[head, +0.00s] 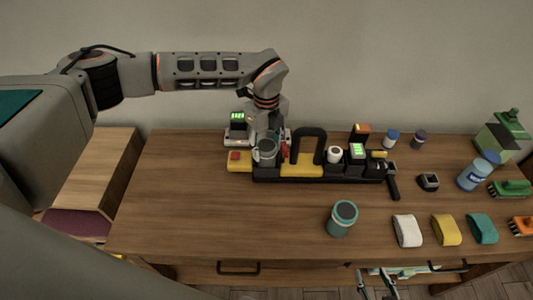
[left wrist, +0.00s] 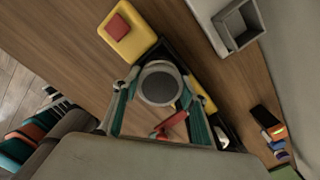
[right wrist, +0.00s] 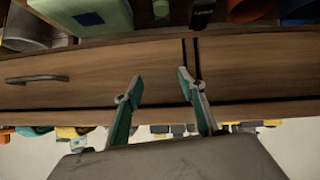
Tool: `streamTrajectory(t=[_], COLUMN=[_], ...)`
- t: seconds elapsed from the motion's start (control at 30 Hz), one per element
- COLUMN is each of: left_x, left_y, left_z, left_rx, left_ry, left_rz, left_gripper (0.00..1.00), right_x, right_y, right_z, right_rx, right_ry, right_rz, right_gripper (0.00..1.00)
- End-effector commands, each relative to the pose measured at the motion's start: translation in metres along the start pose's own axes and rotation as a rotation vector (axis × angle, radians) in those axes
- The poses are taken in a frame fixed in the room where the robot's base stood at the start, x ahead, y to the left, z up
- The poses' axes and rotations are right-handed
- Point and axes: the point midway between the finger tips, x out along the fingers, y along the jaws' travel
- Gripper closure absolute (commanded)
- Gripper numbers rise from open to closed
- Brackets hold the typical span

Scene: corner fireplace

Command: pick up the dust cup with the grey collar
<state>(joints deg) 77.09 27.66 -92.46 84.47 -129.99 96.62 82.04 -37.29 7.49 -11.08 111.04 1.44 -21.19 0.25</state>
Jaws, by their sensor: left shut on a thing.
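The dust cup with the grey collar (head: 266,153) is at the left part of the black and yellow vacuum-like body on the table. In the left wrist view its round grey top (left wrist: 160,83) sits between my fingers. My left gripper (left wrist: 156,98) is shut on this cup; in the head view the wrist comes down over it from behind. I cannot tell whether the cup is clear of the body. A second cup with a teal collar (head: 343,217) stands upright at the table's front. My right gripper (right wrist: 159,84) is open and empty by the drawer fronts.
The black and yellow body (head: 301,171) has a black arched handle. A device with a green display (head: 237,121) stands behind my left gripper. The table's left front is clear.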

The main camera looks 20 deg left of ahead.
Motion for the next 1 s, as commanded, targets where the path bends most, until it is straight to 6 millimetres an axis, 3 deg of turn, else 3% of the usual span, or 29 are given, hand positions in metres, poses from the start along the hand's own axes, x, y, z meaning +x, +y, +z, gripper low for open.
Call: streamTrajectory(t=[0.17,0.37,1.0], left_x=[-0.004,-0.023,-0.143], left_y=[-0.001,-0.001,-0.001], left_z=[0.001,0.001,0.001], left_rx=[0.000,0.000,0.000], left_ry=[-0.001,-0.002,-0.003], left_rz=[-0.002,-0.004,-0.004], left_gripper=[0.80,0.80,0.80], right_x=[0.000,0.002,0.008], right_y=[-0.001,-0.003,-0.010], right_z=[0.000,0.001,-0.007], right_rx=[0.001,0.002,-0.002], right_ry=[0.001,0.004,0.039], right_rz=[-0.001,-0.003,-0.016], right_gripper=[0.60,0.60,0.60])
